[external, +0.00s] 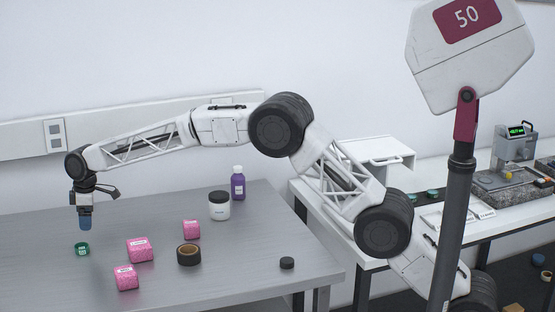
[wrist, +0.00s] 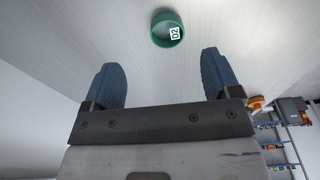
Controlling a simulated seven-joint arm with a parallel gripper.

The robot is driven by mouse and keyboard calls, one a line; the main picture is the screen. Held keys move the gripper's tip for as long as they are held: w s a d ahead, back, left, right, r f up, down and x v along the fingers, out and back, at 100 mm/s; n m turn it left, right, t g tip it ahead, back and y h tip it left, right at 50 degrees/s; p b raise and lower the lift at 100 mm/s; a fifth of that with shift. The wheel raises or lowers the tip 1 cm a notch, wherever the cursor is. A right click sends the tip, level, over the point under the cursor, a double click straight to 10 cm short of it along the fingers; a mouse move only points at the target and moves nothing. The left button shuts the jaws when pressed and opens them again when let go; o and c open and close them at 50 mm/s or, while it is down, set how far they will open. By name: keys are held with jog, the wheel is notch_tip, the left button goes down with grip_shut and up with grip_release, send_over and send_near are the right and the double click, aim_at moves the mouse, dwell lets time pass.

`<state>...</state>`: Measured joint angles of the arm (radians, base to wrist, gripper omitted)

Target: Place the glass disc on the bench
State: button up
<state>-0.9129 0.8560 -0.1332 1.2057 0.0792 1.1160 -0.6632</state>
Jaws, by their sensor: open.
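A small green-rimmed round piece (external: 82,249) with a white label lies on the left part of the grey metal bench (external: 235,235). It looks like the glass disc, but I cannot be sure. It also shows in the wrist view (wrist: 167,29), beyond and between my two blue fingertips. My gripper (external: 85,223) points down above the bench, over or close to the green piece and apart from it. In the wrist view my gripper (wrist: 162,70) is open with nothing between the fingers.
Pink boxes (external: 140,250), a brown tape roll (external: 188,254), a white jar (external: 219,206), a purple bottle (external: 238,184) and a black puck (external: 287,263) stand on the bench. A white side table (external: 475,222) holds an instrument (external: 513,150) and green round pieces (external: 432,193).

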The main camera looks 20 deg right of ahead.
aim_at(82, 246)
jog(key=shift+s+a+f, duration=0.25)
jog(key=shift+a+f, duration=0.05)
jog(key=shift+a, duration=0.2)
jog(key=shift+s+a+f, duration=0.2)
jog(key=shift+a+f, duration=0.05)
jog(key=shift+a, duration=0.25)
jog(key=shift+f, duration=0.1)
jog(key=shift+a+f, duration=0.1)
jog(key=shift+f, duration=1.1)
jog(key=shift+f, duration=0.1)
jog(key=shift+a+f, duration=0.15)
jog(key=shift+f, duration=1.1)
jog(key=shift+a+f, duration=0.1)
jog(key=shift+f, duration=1.15)
jog(key=shift+c, duration=0.5)
jog(key=c, duration=1)
